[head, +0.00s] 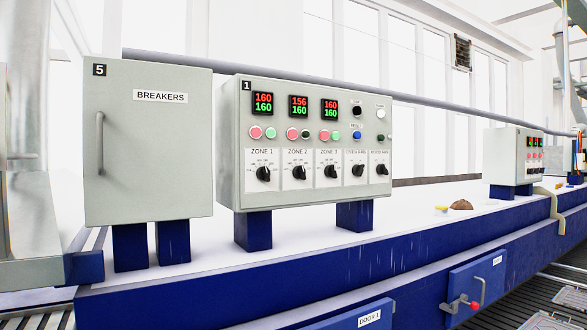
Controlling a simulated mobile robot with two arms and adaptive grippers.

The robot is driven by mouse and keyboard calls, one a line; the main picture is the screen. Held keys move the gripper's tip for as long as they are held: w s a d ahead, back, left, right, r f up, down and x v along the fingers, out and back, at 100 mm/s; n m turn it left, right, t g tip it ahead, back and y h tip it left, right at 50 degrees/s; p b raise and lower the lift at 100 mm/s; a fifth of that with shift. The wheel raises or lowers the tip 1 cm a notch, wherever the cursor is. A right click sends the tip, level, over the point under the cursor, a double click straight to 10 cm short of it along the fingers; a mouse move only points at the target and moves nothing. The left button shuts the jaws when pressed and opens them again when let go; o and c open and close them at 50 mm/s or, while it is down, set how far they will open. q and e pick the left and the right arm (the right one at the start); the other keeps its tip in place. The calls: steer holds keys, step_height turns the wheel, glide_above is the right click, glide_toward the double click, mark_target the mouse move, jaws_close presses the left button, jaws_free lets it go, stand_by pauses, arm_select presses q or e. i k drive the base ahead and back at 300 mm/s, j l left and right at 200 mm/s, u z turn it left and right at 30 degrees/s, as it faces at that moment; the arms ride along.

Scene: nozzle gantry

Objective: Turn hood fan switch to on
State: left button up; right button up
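A grey control panel (236,150) marked 1 stands on blue legs in the middle of the head view. Its lower row holds several black rotary switches on white plates. The three at left are labelled ZONE 1, ZONE 2 and ZONE 3. The rightmost switch (381,170) has a small label that seems to read HOOD FANS; the switch left of it (357,169) has a similar blurred label. The setting of the rightmost switch is too small to tell. Neither of my grippers is in view.
A grey BREAKERS cabinet (150,175) marked 5 stands left of the panel. A second panel (503,155) stands farther right. The space before the switches looks clear.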

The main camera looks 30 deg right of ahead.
mark_target(380, 169)
steer(key=z, duration=1.4)
steer(key=i+l, duration=0.05)
